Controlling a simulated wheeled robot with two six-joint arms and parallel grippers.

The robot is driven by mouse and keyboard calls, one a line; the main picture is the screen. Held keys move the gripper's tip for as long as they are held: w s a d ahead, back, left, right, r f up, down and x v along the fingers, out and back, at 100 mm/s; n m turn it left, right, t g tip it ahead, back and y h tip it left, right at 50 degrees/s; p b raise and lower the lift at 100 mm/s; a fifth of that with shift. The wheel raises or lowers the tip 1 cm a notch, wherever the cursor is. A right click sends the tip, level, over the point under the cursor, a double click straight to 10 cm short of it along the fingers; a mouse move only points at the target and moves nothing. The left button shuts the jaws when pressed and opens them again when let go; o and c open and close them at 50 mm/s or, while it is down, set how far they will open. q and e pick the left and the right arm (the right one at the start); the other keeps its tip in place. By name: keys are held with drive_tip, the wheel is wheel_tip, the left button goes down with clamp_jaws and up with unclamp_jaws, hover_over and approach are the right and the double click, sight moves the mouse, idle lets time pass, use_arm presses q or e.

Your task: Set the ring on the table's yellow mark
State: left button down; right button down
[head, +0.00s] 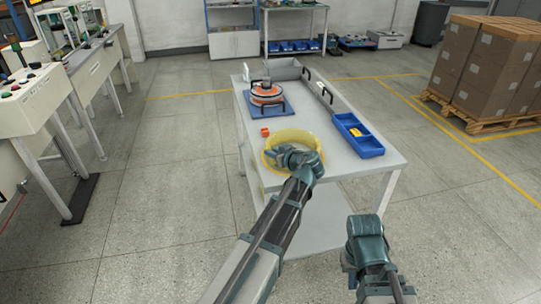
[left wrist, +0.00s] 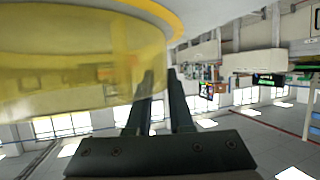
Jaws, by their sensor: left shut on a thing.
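A wide translucent yellow ring (head: 297,135) is at the table's near end. It fills the upper left of the left wrist view (left wrist: 70,65). My left gripper (head: 285,154) is at the ring's near side, shut on its wall; its fingers (left wrist: 165,105) show beside the wall. A yellow-orange band (left wrist: 168,16), which looks like the table's mark, curves along the ring's table-side edge. I cannot tell whether the ring touches the table; the ring and my gripper hide much of the mark in the head view. My right gripper (head: 365,226) is apart from the table's near edge, its jaws unclear.
The grey table (head: 335,155) also carries a blue tray (head: 358,136) with a yellow item, a small orange block (head: 265,132), and a motor assembly (head: 267,94) on a blue base. Boxes on a pallet (head: 490,75) stand right.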

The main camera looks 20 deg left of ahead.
use_arm(q)
drive_tip(key=c, duration=0.8)
unclamp_jaws()
drive_tip(key=shift+s+d+r, duration=0.1)
drive_tip(key=shift+r, duration=0.05)
drive_tip(key=p+v, duration=0.4)
drive_tip(key=v, duration=0.6)
drive_tip(key=shift+d+r, duration=0.1)
drive_tip(key=shift+s+d+r+p, duration=0.15)
drive_tip(key=shift+s+d+p, duration=0.15)
drive_tip(key=shift+s+d, duration=0.2)
